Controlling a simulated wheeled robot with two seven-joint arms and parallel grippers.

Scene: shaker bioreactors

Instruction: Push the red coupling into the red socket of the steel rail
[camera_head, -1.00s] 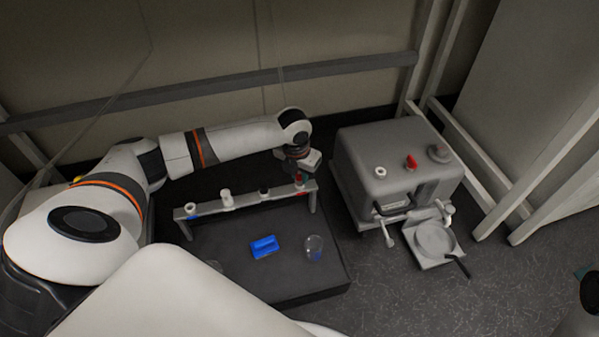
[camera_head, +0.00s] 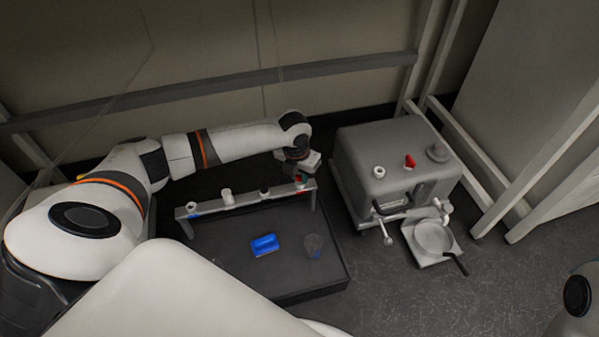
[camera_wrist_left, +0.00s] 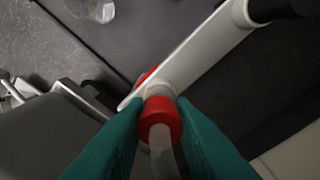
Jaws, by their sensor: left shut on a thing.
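The steel rail (camera_head: 245,201) stands on legs on a dark platform. My left gripper (camera_head: 301,180) is at the rail's right end, pointing down. In the left wrist view, its teal fingers (camera_wrist_left: 160,140) are shut on the red coupling (camera_wrist_left: 161,113), a red ring with a pale tube. The coupling is over the end of the rail, in line with a pale round socket (camera_wrist_left: 159,89). A red patch (camera_wrist_left: 147,75) shows on the rail's side there. I cannot tell how deep the coupling sits. My right gripper is not in view.
A blue block (camera_head: 264,245) and a clear beaker (camera_head: 313,246) are on the dark platform (camera_head: 215,262). A grey machine (camera_head: 365,160) with a red fitting (camera_head: 410,161) on top stands right of the rail, with a pan (camera_head: 432,237) in front.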

